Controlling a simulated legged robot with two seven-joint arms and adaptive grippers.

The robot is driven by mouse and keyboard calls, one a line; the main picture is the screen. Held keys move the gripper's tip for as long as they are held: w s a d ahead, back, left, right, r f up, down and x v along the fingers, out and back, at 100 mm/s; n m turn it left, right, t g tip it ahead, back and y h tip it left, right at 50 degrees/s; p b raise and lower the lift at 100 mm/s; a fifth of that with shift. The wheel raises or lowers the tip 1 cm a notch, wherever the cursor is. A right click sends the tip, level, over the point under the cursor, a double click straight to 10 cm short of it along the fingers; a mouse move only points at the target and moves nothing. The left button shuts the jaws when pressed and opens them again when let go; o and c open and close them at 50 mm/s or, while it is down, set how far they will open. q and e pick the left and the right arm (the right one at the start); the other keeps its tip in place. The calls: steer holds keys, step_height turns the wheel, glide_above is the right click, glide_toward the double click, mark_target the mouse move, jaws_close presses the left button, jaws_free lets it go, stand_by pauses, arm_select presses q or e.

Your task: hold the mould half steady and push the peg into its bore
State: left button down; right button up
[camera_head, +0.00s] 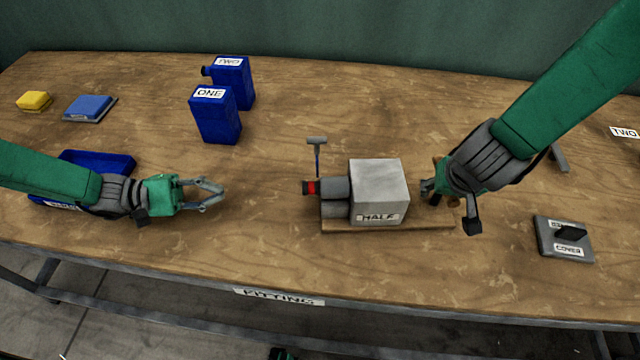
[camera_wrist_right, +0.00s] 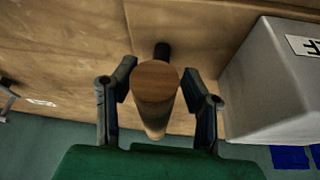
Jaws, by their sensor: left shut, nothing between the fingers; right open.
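The mould half, a pale grey block labelled HALF (camera_head: 378,183), sits on a thin wooden board (camera_head: 390,227). Grey cylinders (camera_head: 335,190) with a red-banded end adjoin its left side. It also fills the right of the right wrist view (camera_wrist_right: 275,90). My left gripper (camera_head: 218,193) is shut and empty, well left of the block and apart from it. My right gripper (camera_head: 428,189) is open just right of the block. In the right wrist view, a round wooden cylinder, apparently the peg (camera_wrist_right: 156,82), stands between its open fingers (camera_wrist_right: 158,95). The bore is not visible.
A small hammer-like tool (camera_head: 317,145) is behind the grey cylinders. Blue canisters ONE (camera_head: 214,120) and TWO (camera_head: 237,80) stand farther back. A grey COVER plate (camera_head: 563,240) lies at right. A blue tray (camera_head: 112,160) is beneath my left arm.

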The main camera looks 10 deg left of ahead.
steer(key=v, duration=1.1)
steer(key=shift+s+a+r, duration=0.1)
